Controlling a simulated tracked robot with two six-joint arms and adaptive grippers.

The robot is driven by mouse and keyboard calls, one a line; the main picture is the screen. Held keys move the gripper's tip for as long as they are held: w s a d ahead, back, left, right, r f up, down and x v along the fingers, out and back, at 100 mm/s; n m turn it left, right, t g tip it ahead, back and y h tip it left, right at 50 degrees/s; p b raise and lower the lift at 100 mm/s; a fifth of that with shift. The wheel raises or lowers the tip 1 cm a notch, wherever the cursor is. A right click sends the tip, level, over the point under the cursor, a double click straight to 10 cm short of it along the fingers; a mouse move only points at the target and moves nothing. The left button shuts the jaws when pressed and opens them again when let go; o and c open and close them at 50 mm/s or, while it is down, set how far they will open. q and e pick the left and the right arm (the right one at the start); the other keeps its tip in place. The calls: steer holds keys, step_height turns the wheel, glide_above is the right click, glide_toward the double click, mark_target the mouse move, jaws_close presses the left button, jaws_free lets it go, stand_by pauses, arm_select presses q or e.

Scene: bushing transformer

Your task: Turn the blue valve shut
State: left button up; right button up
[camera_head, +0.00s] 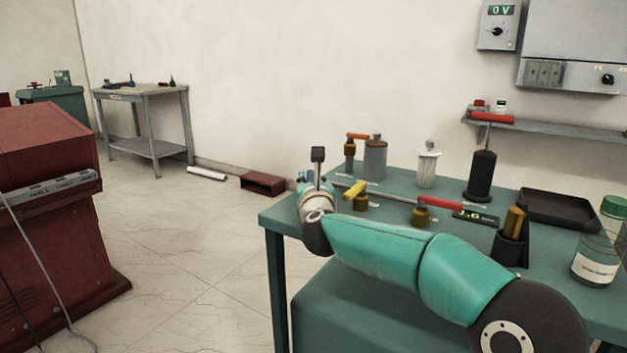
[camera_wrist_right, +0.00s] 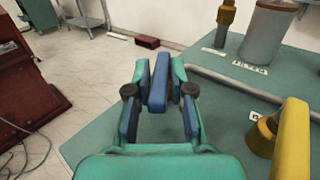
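The blue valve's handle (camera_wrist_right: 158,82) stands as a blue bar between my right fingertips in the right wrist view. My right gripper (camera_wrist_right: 160,78) has one finger on each side of it and looks closed against it. My left gripper is not in view.
The green table (camera_head: 395,180) holds an orange-handled valve (camera_head: 350,148), a grey cylinder (camera_head: 375,158), a red-handled valve (camera_head: 440,202), a black tray (camera_head: 560,208) and a bottle (camera_head: 596,245). A pipe (camera_wrist_right: 225,88) runs near the valves.

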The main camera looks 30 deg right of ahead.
steer(key=shift+o, duration=1.3)
steer(key=shift+r, duration=0.1)
steer(key=shift+s, duration=0.1)
steer(key=shift+s+r, duration=0.1)
steer(key=shift+s, duration=0.1)
steer(key=v, duration=1.1)
steer(key=shift+s+a, duration=0.1)
steer(key=shift+s, duration=0.1)
